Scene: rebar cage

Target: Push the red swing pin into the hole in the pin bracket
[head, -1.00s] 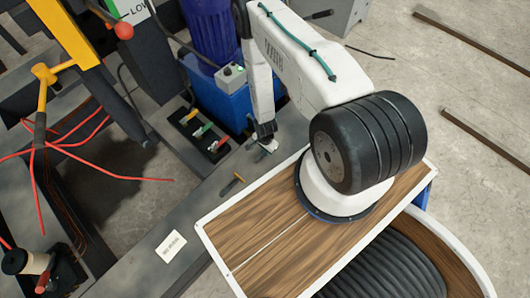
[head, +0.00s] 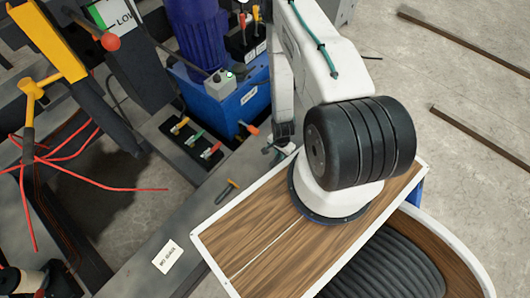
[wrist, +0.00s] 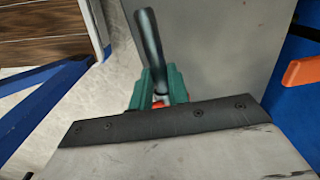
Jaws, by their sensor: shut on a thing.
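My gripper shows in the wrist view (wrist: 158,94) as two green fingers, closed around a small red part (wrist: 159,104) that looks like the red swing pin. A dark grey rod with a rounded end (wrist: 148,38) runs up beyond the fingers; I cannot tell whether it joins the red part. In the head view my gripper (head: 281,145) is small and dark, low over the grey steel beam (head: 160,222), beside the wooden deck. The pin is not clear there. I cannot pick out the pin bracket or its hole.
The wooden deck with a white rim (head: 199,247) lies close right of the gripper. A blue unit (head: 222,108) with levers stands behind it. An orange-handled piece (head: 231,184) and a white label (head: 167,257) lie on the beam.

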